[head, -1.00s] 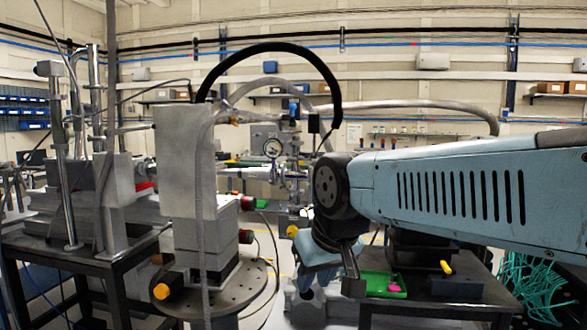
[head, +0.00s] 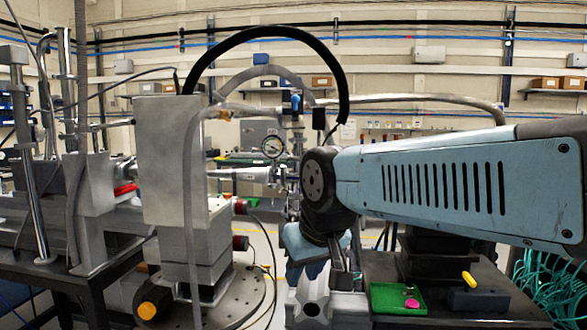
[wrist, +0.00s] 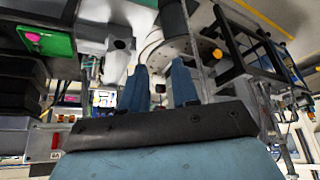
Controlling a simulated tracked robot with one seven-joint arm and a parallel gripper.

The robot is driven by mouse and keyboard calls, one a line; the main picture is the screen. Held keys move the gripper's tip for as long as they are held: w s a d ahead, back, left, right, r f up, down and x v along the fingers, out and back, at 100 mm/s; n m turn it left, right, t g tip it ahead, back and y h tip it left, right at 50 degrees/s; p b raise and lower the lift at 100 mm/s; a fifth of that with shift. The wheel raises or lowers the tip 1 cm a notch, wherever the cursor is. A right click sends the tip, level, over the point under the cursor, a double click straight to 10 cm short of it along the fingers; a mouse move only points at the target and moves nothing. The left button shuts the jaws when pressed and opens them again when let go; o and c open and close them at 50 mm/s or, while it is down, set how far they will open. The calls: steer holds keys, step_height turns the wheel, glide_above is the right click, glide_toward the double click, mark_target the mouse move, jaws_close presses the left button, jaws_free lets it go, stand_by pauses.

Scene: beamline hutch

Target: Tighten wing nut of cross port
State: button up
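A pressure gauge (head: 272,146) sits on metal vacuum pipework (head: 250,174) behind and left of my gripper. The cross port and its wing nut cannot be made out for certain; my arm covers part of that pipework.
A green tray (head: 380,299) with a pink piece (head: 411,303) lies on the right table, near a dark block (head: 478,299) with a yellow piece (head: 469,278). A tall grey box (head: 168,165) stands left above a round holed plate (head: 235,300). Green cables (head: 530,290) hang at right.

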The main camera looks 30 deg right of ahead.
steer(key=shift+w, duration=0.1)
steer(key=w+d+r+n+g+h, duration=0.2)
steer(key=w+d+n+h, duration=0.2)
steer(key=w+d+h, duration=0.7)
steer(key=w+a+r+n+t+h, duration=0.1)
steer(key=w+r+n+t+h, duration=0.2)
steer(key=w, duration=0.4)
steer(key=w+a+r+n+t+h, duration=0.1)
steer(key=w+r+n+t+h, duration=0.15)
steer(key=w+r+t, duration=0.4)
steer(key=w+d+f+g, duration=0.1)
steer(key=w+d+g, duration=0.1)
steer(key=w+d, duration=0.7)
steer(key=shift+d+n+y, duration=0.35)
steer(key=shift+d, duration=0.65)
steer(key=shift+c, duration=0.3)
